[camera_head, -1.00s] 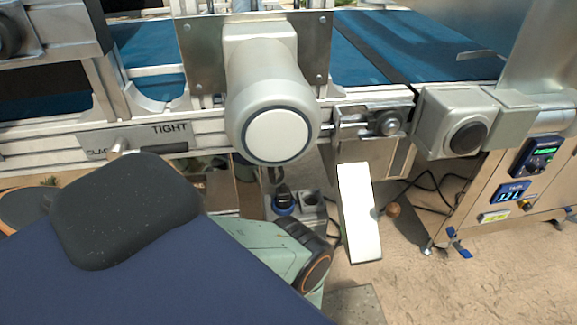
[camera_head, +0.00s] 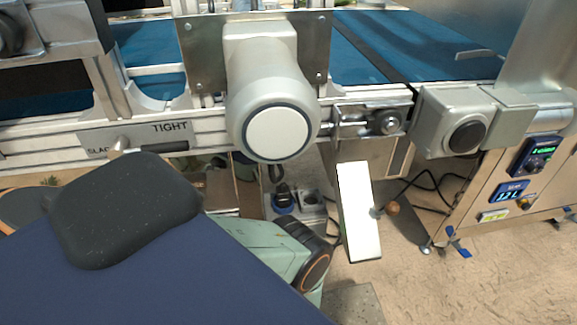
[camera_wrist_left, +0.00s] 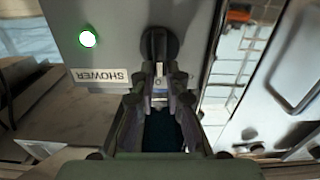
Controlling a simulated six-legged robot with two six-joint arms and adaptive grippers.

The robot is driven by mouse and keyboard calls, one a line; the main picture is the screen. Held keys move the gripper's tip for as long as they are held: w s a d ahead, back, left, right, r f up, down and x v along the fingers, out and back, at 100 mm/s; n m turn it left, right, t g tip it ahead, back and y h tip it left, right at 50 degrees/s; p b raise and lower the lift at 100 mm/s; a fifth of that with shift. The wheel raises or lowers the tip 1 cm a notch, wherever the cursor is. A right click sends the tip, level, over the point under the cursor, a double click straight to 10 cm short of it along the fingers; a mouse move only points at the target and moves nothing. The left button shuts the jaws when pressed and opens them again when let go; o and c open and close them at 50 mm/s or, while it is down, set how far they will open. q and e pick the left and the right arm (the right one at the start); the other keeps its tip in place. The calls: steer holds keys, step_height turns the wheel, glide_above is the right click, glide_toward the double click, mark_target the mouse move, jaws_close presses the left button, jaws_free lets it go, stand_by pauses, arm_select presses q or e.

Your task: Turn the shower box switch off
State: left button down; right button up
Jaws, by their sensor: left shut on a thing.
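The grey shower box (camera_wrist_left: 95,25) fills the upper left of the left wrist view. Its white SHOWER label (camera_wrist_left: 98,76) appears upside down, and a round lamp with a green rim (camera_wrist_left: 88,39) is lit above the label. The switch (camera_wrist_left: 160,42) has a round black base at the box's right side. My left gripper (camera_wrist_left: 159,84) is shut on the switch's lever, which is mostly hidden between the fingers.
In the head view, a conveyor frame (camera_head: 50,138) with blue belts (camera_head: 362,50) crosses the top. A round grey housing (camera_head: 272,105) sticks out in the middle. A cabinet (camera_head: 480,190) with lit displays stands at right. A white panel (camera_head: 358,212) hangs below the frame.

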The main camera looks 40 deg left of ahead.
arm_select(q)
steer(key=n, duration=0.4)
steer(key=s+a+n, duration=0.1)
steer(key=n, duration=0.6)
steer(key=shift+s+a+f+n, duration=0.15)
steer(key=shift+a+f+n, duration=0.15)
steer(key=shift+f, duration=0.1)
stand_by(0.4)
steer(key=c, duration=1.4)
jaws_free()
steer(key=shift+d+f, duration=0.1)
steer(key=shift+o, duration=0.2)
steer(key=shift+d, duration=0.1)
